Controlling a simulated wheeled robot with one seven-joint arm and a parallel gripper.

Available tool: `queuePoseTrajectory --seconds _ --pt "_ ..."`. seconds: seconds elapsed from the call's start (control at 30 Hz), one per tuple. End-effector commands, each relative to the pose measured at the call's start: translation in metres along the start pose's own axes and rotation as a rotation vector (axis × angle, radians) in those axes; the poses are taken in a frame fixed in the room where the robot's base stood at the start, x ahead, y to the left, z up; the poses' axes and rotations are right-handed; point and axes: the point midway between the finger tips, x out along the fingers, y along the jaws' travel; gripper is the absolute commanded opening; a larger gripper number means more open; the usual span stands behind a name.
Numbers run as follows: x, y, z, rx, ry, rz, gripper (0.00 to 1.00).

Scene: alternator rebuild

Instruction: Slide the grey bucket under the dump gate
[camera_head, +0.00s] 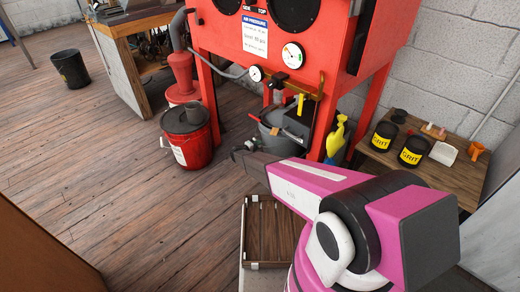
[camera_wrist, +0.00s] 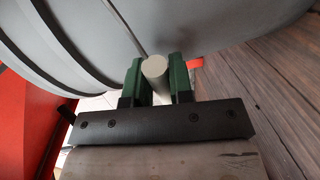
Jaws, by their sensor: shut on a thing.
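The grey bucket (camera_head: 281,146) stands on the floor beneath the red blast cabinet, between its legs. It fills the top of the wrist view (camera_wrist: 215,25) as a large curved grey wall with ribs at left. My gripper (camera_head: 247,147) is at the bucket's left side in the head view. In the wrist view my gripper (camera_wrist: 155,78) has green pads shut on a pale round bar (camera_wrist: 155,67), the bucket's handle grip; a thin wire runs up from it. The dump gate seems to be the grey fitting (camera_head: 278,97) under the cabinet, partly hidden by an orange bar and yellow lever.
A red lidded bucket (camera_head: 188,135) stands left of the cabinet leg. A yellow spray bottle (camera_head: 337,135) stands by the right leg. A low table (camera_head: 452,174) with dark jars is at right. A wooden tray (camera_head: 270,232) lies in front.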

Motion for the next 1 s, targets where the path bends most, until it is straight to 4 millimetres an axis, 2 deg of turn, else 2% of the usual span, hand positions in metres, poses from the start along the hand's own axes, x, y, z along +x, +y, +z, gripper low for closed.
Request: queuePoseTrajectory --seconds 0.03,0.3,0.67,0.7,0.8,1.0 --pt "0.003 -0.005 -0.010 0.003 0.006 -0.007 0.00" --pt "0.011 -0.005 -0.033 0.002 0.004 -0.008 0.00" --pt "0.012 -0.004 -0.036 0.003 0.003 -0.009 0.00" --pt "0.012 -0.005 -0.036 0.003 0.003 -0.009 0.24" --pt "0.011 -0.004 -0.035 0.002 0.002 -0.007 0.51" --pt "0.011 -0.002 -0.034 0.001 0.000 -0.005 0.51"
